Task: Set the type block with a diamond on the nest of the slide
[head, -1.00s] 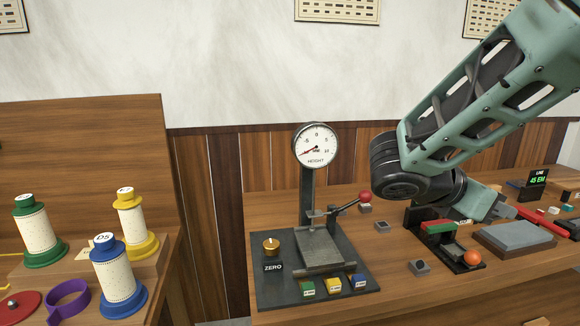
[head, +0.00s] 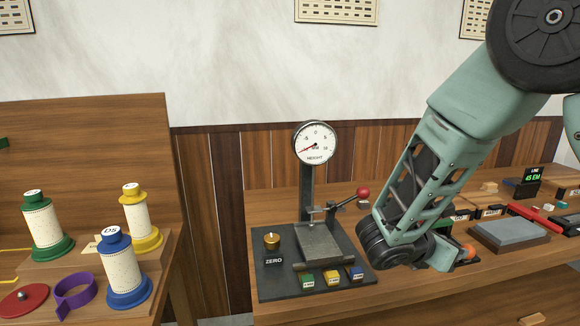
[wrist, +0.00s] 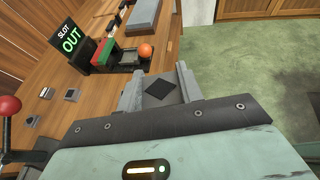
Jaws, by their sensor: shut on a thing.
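My gripper (wrist: 160,82) is shut on a grey type block with a black diamond (wrist: 160,88), seen in the wrist view. The block sits between the grey fingers, diamond face toward the camera. In the head view my gripper (head: 443,260) is low at the bench's front side, and the arm hides the block. The slide with an orange ball knob (wrist: 146,50) stands beyond the gripper in the wrist view, with a dark recess (wrist: 128,59) beside the knob. The block is apart from the slide.
A sign (wrist: 69,39) reads SLOT OUT. Small grey blocks (wrist: 72,95) lie loose on the bench. A height gauge with a dial (head: 315,143) and red-knobbed lever (head: 362,192) stands left of my arm. A grey stone slab (head: 509,235) lies to the right.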

